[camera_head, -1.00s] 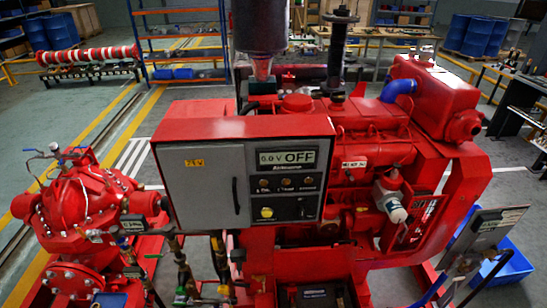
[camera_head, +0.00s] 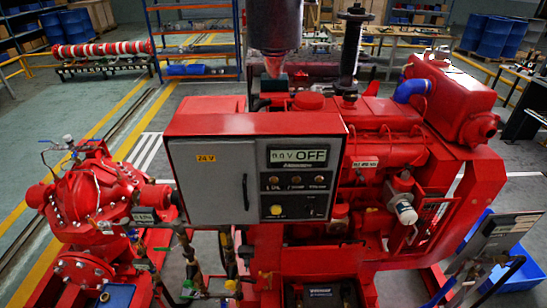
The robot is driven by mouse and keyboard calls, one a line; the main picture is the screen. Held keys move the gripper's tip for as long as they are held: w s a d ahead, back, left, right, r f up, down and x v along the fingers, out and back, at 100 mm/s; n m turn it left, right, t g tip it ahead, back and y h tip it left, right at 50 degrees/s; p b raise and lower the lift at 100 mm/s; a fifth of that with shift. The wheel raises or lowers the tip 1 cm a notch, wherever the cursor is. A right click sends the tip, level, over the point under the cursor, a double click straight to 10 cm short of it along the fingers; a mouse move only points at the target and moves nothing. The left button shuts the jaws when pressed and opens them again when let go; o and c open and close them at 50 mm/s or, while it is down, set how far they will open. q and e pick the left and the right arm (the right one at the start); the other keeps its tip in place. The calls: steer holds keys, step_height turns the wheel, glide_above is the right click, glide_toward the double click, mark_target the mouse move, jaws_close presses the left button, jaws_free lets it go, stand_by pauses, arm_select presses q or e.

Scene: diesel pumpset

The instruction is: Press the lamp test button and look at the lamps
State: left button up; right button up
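The control panel (camera_head: 215,183) is a red box with a light grey door, mounted in front of the red diesel engine. On its right half a small display (camera_head: 298,156) reads "OFF" beside a voltage figure that looks like 0.0 V. Below it is a row of three small round lamps (camera_head: 295,181), which look dull and unlit. Under them, on a dark plate, sit a yellow button (camera_head: 276,210) and a dark knob or switch (camera_head: 311,211). The small labels are too blurred to read. Neither of my grippers is in view.
The red engine (camera_head: 385,140) stands behind and right of the panel. A red pump (camera_head: 90,200) with pipes and valves is at the left. A grey plate on a stand (camera_head: 500,235) and a blue bin (camera_head: 525,272) are at the lower right. Open floor lies at the far left.

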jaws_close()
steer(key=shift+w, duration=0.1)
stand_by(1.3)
